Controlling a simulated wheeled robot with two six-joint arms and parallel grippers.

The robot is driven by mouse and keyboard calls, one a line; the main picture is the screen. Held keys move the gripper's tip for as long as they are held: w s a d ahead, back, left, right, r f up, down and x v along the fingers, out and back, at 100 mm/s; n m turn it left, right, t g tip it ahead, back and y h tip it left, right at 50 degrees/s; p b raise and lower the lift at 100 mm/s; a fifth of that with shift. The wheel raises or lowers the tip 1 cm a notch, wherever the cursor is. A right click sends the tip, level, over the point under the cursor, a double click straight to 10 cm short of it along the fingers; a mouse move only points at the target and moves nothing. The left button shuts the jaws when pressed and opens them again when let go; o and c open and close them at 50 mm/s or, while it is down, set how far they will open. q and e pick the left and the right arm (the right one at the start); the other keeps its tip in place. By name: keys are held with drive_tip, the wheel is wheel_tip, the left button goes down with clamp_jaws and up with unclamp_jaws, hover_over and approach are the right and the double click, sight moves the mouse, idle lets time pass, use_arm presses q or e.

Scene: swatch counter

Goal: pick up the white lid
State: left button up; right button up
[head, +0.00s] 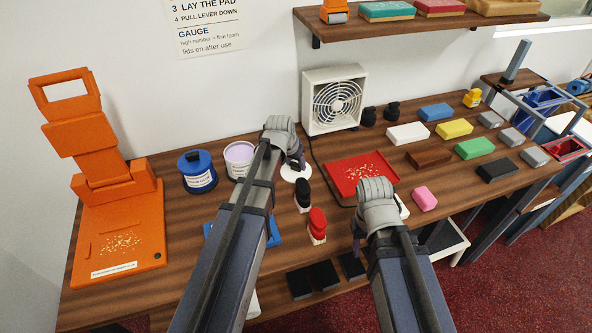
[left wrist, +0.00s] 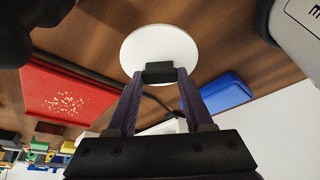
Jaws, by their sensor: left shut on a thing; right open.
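The white lid (head: 291,175) is a round white disc beside the lilac tub on the wooden counter, partly hidden by my left gripper in the head view. In the left wrist view the lid (left wrist: 150,42) shows a dark knob (left wrist: 160,72) at its near part. My left gripper (head: 299,162) is shut on that knob, with its fingers (left wrist: 158,92) on either side of it. I cannot tell whether the lid touches the counter. My right gripper (head: 359,236) is open near the counter's front edge; its fingers are mostly hidden by my arm.
A lilac tub (head: 239,160) and a blue tin (head: 197,173) stand left of the lid. Black (head: 303,197) and red (head: 317,227) stamps stand in front. A red tray (head: 360,172) with crumbs lies right, a fan (head: 336,101) behind. An orange press (head: 117,227) fills the left end.

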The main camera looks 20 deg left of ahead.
sight(294, 165)
use_arm(q)
clamp_jaws()
wheel_tip(294, 165, up, 10)
drive_tip(key=p, duration=1)
drive_tip(key=shift+a, duration=0.15)
